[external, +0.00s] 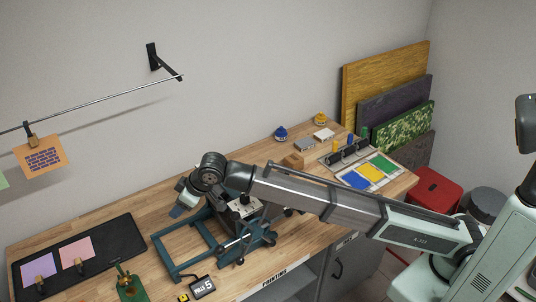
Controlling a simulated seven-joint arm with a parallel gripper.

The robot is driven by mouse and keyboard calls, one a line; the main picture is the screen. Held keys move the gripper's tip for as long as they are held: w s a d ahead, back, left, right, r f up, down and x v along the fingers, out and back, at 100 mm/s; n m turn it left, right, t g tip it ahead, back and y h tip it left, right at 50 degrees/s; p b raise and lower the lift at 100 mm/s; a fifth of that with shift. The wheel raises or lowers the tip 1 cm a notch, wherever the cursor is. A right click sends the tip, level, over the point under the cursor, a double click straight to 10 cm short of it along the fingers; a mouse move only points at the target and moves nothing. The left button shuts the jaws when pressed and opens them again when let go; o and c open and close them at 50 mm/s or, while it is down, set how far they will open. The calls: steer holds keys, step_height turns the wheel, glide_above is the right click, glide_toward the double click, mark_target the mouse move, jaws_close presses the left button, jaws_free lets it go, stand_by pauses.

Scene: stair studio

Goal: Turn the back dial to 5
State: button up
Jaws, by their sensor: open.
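A teal-framed press (166,262) stands on the wooden workbench, and my arm passes over it and hides much of its upper part. Small dark knobs (239,262) show along its near side. I cannot make out a back dial or any dial reading; it may be hidden behind my arm. A small dark sign (202,286) reading "PULLS 5" stands in front of the press. My gripper (176,211) is open and points down by the far left corner of the press frame. Its fingertips are small, and nothing shows between them.
A black mat (100,244) with purple and pink cards lies at left, beside a green object (130,287). A rail (110,98) holds a hanging print (42,158). Bare bench lies behind the press.

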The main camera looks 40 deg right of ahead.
steer(key=w+d+r+m+g+h, duration=0.15)
steer(key=w+d+r, duration=0.25)
steer(key=d+r, duration=0.45)
steer(key=w+d+r+m+h, duration=0.2)
steer(key=w+d+r, duration=0.3)
steer(key=d, duration=0.6)
steer(key=shift+n+y, duration=0.25)
steer(key=shift+y, duration=0.1)
steer(key=x, duration=0.7)
steer(key=s+x, duration=0.1)
steer(key=x, duration=0.3)
steer(key=shift+w+a+f, duration=0.2)
steer(key=shift+a+f, duration=0.05)
steer(key=shift+f, duration=0.2)
steer(key=c, duration=1)
